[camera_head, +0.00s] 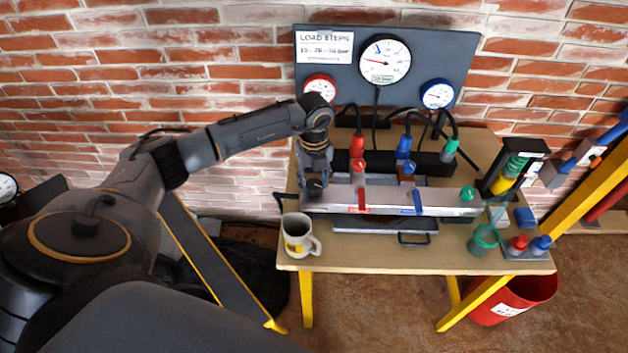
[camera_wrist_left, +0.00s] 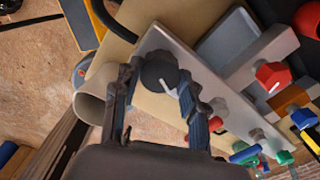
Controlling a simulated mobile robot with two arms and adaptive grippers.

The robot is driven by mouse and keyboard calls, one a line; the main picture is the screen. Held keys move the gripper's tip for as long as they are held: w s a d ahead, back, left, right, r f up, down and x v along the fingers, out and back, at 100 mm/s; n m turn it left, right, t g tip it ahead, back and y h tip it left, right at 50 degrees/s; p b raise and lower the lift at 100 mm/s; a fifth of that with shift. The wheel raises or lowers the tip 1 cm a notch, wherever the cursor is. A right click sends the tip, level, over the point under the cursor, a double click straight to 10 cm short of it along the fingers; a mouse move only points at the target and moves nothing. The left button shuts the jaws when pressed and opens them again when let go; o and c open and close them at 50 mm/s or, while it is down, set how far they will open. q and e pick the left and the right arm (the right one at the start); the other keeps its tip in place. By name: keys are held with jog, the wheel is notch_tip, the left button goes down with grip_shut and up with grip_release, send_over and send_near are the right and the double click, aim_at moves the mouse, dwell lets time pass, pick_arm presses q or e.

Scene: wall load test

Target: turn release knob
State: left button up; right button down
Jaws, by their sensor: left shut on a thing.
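The release knob (camera_wrist_left: 160,73) is black and round with a white pointer line. It sits at the left end of a long grey metal block (camera_head: 340,196) on the wooden table. My left gripper (camera_head: 316,180) reaches down over this end of the block and mostly covers the knob in the head view. In the left wrist view its two fingers stand on either side of the knob, shut on it. The white pointer slants down towards the right finger there. My right gripper does not show.
A mug (camera_head: 297,236) stands close to the gripper at the table's front left. Red (camera_head: 358,163) and blue (camera_head: 404,149) hose fittings rise behind the block. A gauge board (camera_head: 440,55) stands at the back. A green cup (camera_head: 483,240) is at the right.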

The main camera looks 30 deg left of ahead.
aim_at(314, 184)
pick_arm(q)
jog(key=n, duration=0.4)
jog(key=shift+n, duration=0.4)
jog(key=shift+w, duration=0.1)
jog(key=o, duration=1.1)
jog(key=shift+o, duration=0.2)
notch_tip(314, 184, up, 12)
